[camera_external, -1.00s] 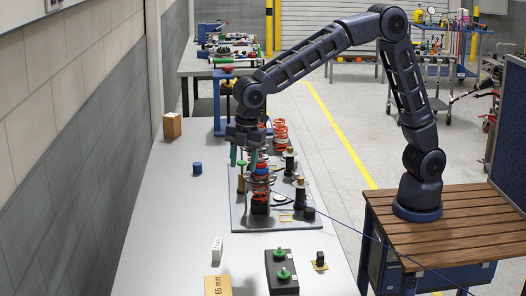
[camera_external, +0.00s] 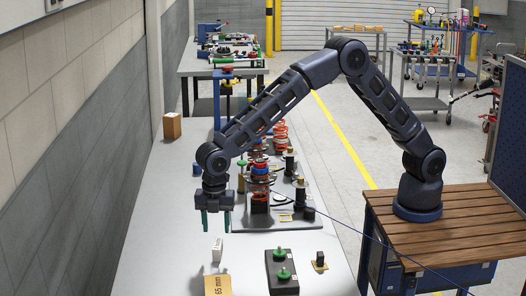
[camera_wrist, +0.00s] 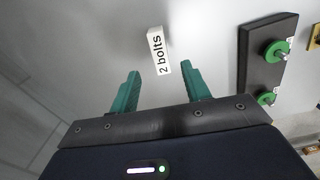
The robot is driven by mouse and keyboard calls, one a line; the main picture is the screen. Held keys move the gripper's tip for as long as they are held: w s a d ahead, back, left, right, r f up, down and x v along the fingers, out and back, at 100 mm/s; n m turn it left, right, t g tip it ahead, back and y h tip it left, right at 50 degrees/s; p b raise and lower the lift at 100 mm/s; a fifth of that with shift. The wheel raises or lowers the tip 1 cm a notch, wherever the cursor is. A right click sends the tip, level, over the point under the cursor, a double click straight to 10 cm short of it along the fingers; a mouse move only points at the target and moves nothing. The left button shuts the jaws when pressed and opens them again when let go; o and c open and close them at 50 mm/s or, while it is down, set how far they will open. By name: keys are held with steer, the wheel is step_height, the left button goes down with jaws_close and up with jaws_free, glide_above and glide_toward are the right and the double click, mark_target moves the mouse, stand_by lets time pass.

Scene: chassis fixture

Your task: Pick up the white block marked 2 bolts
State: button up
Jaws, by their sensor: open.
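The white block marked 2 bolts (camera_external: 217,250) stands on the grey bench, behind the tan 65 mm block. In the wrist view both green fingers (camera_wrist: 160,67) are spread and touch nothing.
A tan block marked 65 mm (camera_external: 217,285) stands close in front. A black plate with green knobs (camera_external: 282,270) lies to the right, near a small black part on a yellow base (camera_external: 320,261). The fixture with springs (camera_external: 259,200) is behind right.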

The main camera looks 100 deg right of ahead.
mark_target(217, 243)
steer(key=shift+d+f, duration=0.1)
steer(key=shift+f, duration=3.8)
jaws_close()
steer(key=shift+r, duration=0.1)
